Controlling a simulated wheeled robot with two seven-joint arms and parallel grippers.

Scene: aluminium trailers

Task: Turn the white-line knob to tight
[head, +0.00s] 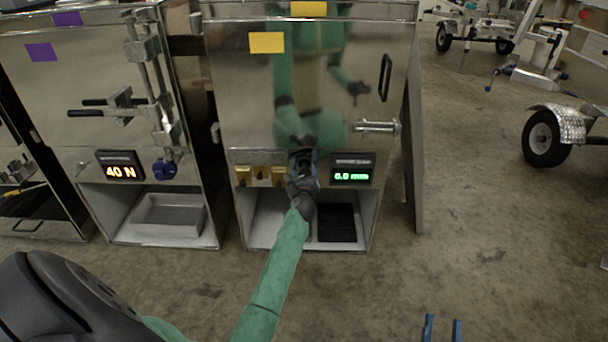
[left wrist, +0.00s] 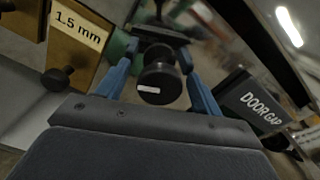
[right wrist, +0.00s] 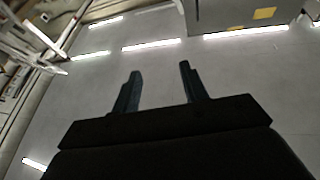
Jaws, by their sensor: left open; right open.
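The black knob (left wrist: 160,80) with a short white line on its face shows in the left wrist view, on the front of the middle cabinet. The white line lies nearly level in that picture. My left gripper (left wrist: 163,85) is open, with one blue finger on each side of the knob; I cannot tell whether the fingers touch it. In the head view my left gripper (head: 302,160) reaches the panel between the gauge tags and the green display, and hides the knob. My right gripper (head: 442,328) is open and empty at the bottom edge, far from the cabinet; its fingers (right wrist: 160,85) also show in the right wrist view.
The middle cabinet (head: 240,90) has a green display (head: 352,175) reading 0.0 mm, brass tags (head: 262,176), and a door handle (head: 385,77). The left cabinet (head: 60,85) has a 40 N display (head: 122,171) and a blue knob (head: 164,169).

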